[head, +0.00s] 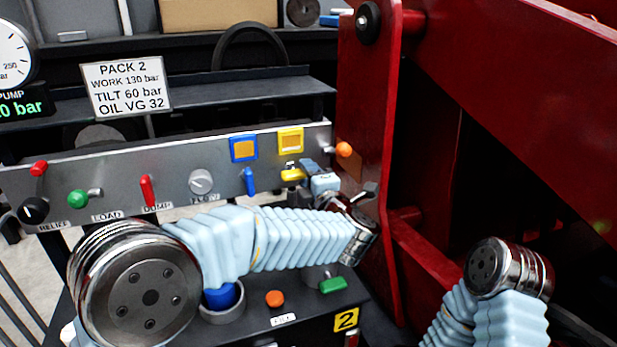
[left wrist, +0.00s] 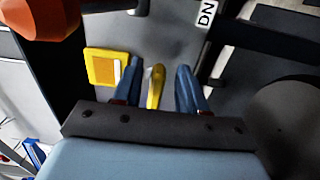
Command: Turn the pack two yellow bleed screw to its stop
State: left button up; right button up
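The yellow bleed screw (head: 291,175) sits on the grey panel below a yellow square plate (head: 290,140), and only part of it shows past my gripper in the head view. In the left wrist view the screw's yellow handle (left wrist: 155,87) stands between my two blue fingers. My left gripper (head: 306,171) is at the screw. In the left wrist view its fingers (left wrist: 158,88) are apart, with a visible gap on each side of the handle. I cannot tell how deep the handle sits between them. My right gripper is out of view.
A blue lever (head: 249,181) under a blue plate (head: 244,148) is left of the screw. An orange knob (head: 344,149) is close on the right, beside a red steel frame (head: 365,110). The lower shelf has an orange button (head: 274,298) and a green handle (head: 333,285).

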pick_arm(q)
jog(key=v, duration=1.4)
jog(key=shift+b, duration=0.35)
jog(key=shift+w, duration=0.1)
